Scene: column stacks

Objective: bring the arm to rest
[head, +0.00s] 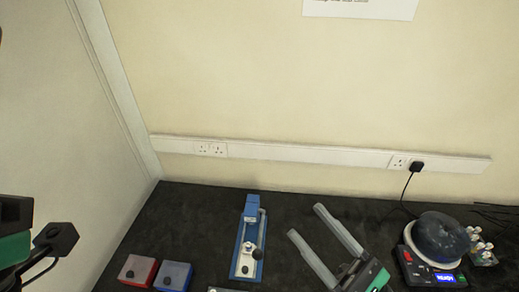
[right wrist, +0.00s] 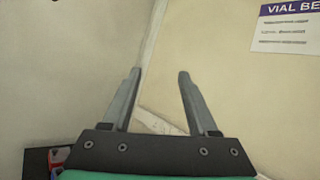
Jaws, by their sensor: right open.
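My right gripper (head: 306,221) is in the lower middle of the head view, with its two grey fingers apart and nothing between them. In the right wrist view its open fingers (right wrist: 160,74) point at bare wall. The gripper appears to be above the dark bench, to the right of a blue device and clear of it. Part of my left arm shows at the left edge of the head view, but its fingers are not seen.
The dark bench (head: 195,205) holds a blue-and-white device (head: 246,245), a red box (head: 138,270), a blue box (head: 173,275) and a dark round thing on a black unit with a lit display (head: 444,277). Small vials (head: 483,250) stand at right. A socket rail (head: 300,153) runs along the wall.

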